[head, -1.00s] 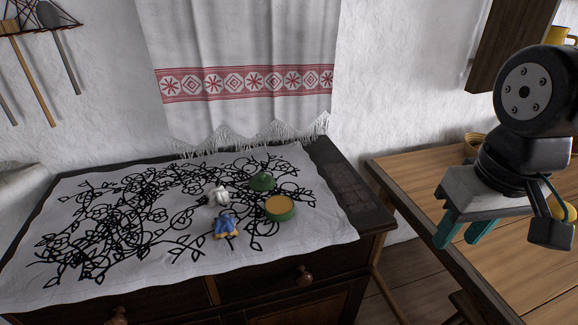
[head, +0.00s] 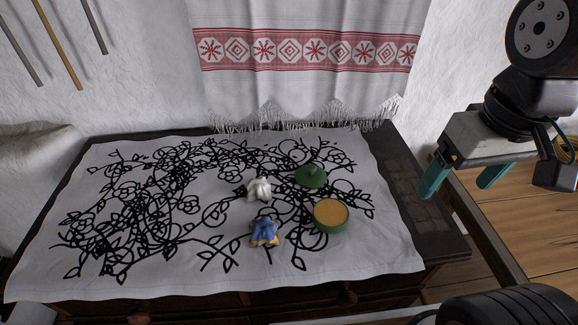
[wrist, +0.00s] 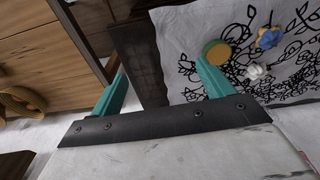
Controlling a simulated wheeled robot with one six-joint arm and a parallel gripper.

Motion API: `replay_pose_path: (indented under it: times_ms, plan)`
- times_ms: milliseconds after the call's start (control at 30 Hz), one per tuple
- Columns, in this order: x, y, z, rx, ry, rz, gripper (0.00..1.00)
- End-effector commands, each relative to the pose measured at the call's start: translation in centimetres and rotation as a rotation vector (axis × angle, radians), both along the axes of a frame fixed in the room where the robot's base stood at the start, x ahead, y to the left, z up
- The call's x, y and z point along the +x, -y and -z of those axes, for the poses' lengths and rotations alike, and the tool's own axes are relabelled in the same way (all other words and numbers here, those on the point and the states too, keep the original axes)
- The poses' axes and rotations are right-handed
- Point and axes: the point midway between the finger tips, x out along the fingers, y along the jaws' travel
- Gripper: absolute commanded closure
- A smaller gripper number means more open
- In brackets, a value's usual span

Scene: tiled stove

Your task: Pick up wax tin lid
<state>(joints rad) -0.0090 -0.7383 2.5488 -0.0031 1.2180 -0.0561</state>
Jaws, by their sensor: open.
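The wax tin lid (head: 312,176) is green and domed with a small knob, and lies on the white cloth toward the right of the chest top. The open wax tin (head: 331,216), green with yellow-brown wax, stands just in front of it. The tin also shows in the wrist view (wrist: 217,51); I cannot make out the lid there, where a finger covers part of the cloth. My gripper (head: 462,182) is open and empty, with two teal fingers, in the air to the right of the lid and well apart from it.
A white figurine (head: 259,188) and a blue one (head: 265,232) stand left of the lid and tin. The patterned cloth (head: 385,255) covers most of the dark chest. A wooden table (head: 540,240) stands at the right. An embroidered towel (head: 310,85) hangs behind.

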Motion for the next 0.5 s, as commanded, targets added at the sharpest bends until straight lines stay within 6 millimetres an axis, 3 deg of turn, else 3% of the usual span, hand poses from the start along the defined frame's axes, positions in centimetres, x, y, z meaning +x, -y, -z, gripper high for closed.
replay_pose_path:
  times_ms: [167,267,500]
  plan:
    - [4.4,-1.7,0.2,-0.033,-0.03,-0.398,0.06]
    - [8.2,-3.6,0.9,-0.058,-0.046,-0.752,0.06]
    - [16.5,-10.0,5.0,-0.103,-0.068,-1.61,0.06]
